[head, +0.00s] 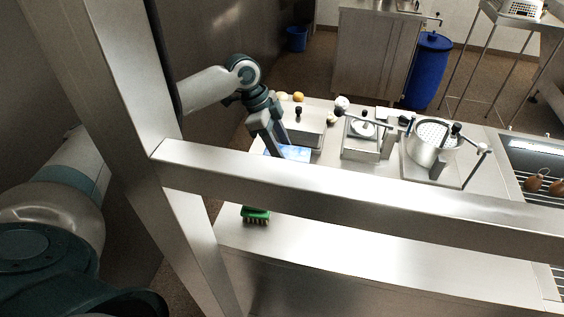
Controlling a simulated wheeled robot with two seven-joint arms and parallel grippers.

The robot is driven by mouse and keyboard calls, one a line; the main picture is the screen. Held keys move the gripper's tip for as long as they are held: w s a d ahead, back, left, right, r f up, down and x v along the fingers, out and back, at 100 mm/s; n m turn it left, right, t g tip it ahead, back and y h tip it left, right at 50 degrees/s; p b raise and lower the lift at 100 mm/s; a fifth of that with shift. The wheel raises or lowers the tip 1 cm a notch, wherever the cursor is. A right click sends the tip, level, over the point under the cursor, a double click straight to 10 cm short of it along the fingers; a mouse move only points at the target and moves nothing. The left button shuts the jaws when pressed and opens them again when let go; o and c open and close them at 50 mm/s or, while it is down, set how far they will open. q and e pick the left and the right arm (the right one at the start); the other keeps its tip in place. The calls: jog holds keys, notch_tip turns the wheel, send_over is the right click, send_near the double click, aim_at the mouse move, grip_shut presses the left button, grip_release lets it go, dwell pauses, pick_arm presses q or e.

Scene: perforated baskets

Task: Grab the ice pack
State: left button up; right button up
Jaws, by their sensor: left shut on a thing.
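The ice pack (297,152) is a flat light-blue thing on the steel counter, just behind the near steel beam, which may hide part of it. My left gripper (274,146) reaches down onto its left part and is shut on it. The fingertips are small and partly covered, so the exact grip is hard to see. I cannot tell whether the pack touches the counter. My right gripper is not in view.
A steel frame beam (350,185) crosses in front of the counter. Behind the pack stands a steel box with a black knob (298,112). To the right are a steel device (366,140) and a perforated basket (430,142). A green brush (256,215) lies on the lower shelf.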

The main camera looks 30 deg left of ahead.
aim_at(289, 152)
pick_arm(q)
jog(key=shift+r+b, duration=0.3)
jog(key=shift+r, duration=1.45)
